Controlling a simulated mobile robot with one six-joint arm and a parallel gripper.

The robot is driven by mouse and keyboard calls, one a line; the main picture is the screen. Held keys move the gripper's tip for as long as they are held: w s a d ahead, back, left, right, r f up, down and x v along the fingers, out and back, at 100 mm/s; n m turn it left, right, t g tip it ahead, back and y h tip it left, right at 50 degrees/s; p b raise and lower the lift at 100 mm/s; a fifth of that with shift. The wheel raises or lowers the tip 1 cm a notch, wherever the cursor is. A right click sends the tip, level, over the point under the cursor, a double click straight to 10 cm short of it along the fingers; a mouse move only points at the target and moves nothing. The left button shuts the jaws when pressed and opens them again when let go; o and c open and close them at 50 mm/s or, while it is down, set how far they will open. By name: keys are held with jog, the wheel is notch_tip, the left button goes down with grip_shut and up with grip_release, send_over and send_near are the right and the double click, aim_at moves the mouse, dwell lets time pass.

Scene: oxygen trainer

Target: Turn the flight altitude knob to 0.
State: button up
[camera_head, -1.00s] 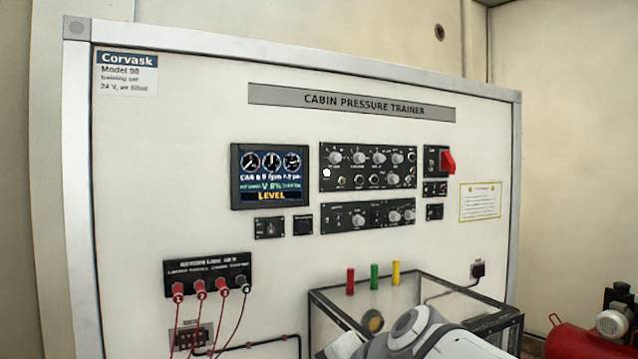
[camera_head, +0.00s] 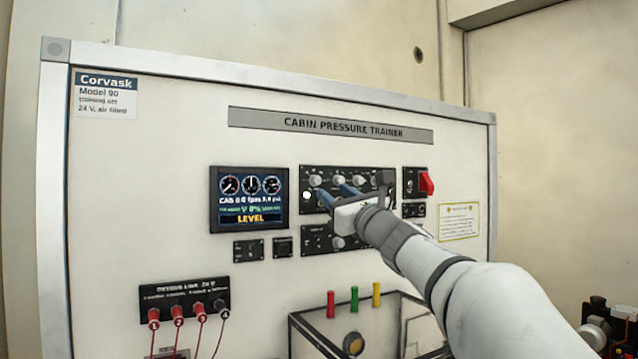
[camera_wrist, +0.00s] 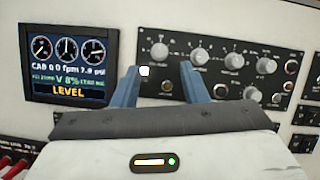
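The upper black control panel (camera_head: 310,170) carries a row of grey knobs; its labels are too small to read surely. The top-left knob, likely flight altitude (camera_head: 316,180), also shows in the wrist view (camera_wrist: 160,50); its pointer setting is unclear. My gripper (camera_head: 334,190) reaches the panel from the lower right. In the wrist view its two blue fingers (camera_wrist: 158,68) are apart, with nothing between them. The tips are just below the top-left knob in that view, one to each side. Whether they touch the panel cannot be told. My gripper hides part of both panels.
A display (camera_head: 249,200) reading LEVEL is left of the panel. A red switch (camera_head: 426,184) is to the right. A lower knob panel (camera_head: 318,240) sits below. A clear box (camera_head: 300,325) and red, green and yellow posts stand out lower down.

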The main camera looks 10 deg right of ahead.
aim_at(318, 181)
jog(key=p+x, duration=0.2)
jog(key=x, duration=0.4)
jog(key=shift+f, duration=0.1)
jog(key=shift+c, duration=0.3)
grip_shut()
